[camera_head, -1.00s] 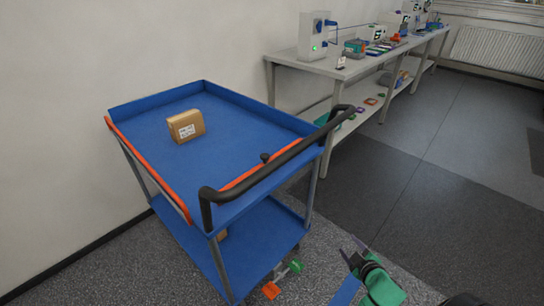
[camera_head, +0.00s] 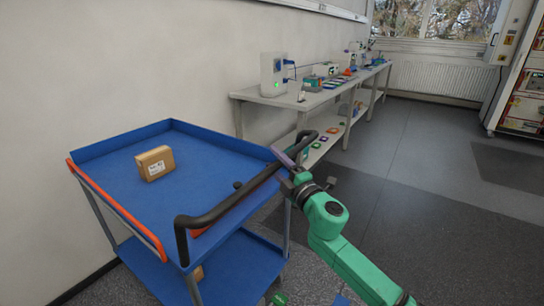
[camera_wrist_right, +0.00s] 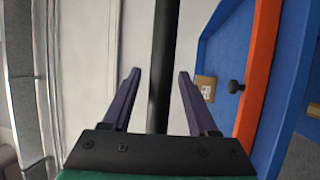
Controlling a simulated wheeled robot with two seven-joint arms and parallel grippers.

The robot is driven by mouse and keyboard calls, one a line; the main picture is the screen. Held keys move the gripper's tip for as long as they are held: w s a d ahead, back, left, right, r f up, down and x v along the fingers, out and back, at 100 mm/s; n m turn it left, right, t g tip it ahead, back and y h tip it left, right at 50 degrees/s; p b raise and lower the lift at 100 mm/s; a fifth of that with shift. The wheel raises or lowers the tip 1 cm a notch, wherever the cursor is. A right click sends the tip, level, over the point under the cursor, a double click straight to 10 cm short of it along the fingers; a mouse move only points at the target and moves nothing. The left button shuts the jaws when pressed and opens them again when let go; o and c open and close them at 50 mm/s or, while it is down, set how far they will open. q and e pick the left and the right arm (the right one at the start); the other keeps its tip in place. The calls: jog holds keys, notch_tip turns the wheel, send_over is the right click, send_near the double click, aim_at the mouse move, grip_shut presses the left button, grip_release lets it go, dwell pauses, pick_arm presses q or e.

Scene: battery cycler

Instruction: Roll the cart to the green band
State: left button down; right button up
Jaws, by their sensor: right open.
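The cart has a blue top tray (camera_head: 215,155) with orange side rails, a blue lower shelf (camera_head: 240,268) and a black push handle (camera_head: 228,203) along its near side. My right gripper (camera_head: 284,158) is at the handle's far right part. In the right wrist view its two purple fingers (camera_wrist_right: 157,74) are open, with the black handle bar (camera_wrist_right: 163,60) running between them. Whether the fingers touch the bar, I cannot tell. My left gripper is not in view. I see no green band on the floor in these frames.
A cardboard box (camera_head: 155,163) sits on the top tray. A long grey bench (camera_head: 320,96) with devices stands along the wall behind the cart. Open grey floor (camera_head: 420,180) lies to the right, with a tall cabinet (camera_head: 525,85) at the far right.

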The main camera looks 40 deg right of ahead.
jog(key=shift+w+d+r, duration=0.1)
jog(key=shift+w+r, duration=0.05)
jog(key=shift+w, duration=0.6)
grip_shut()
dwell(0.9)
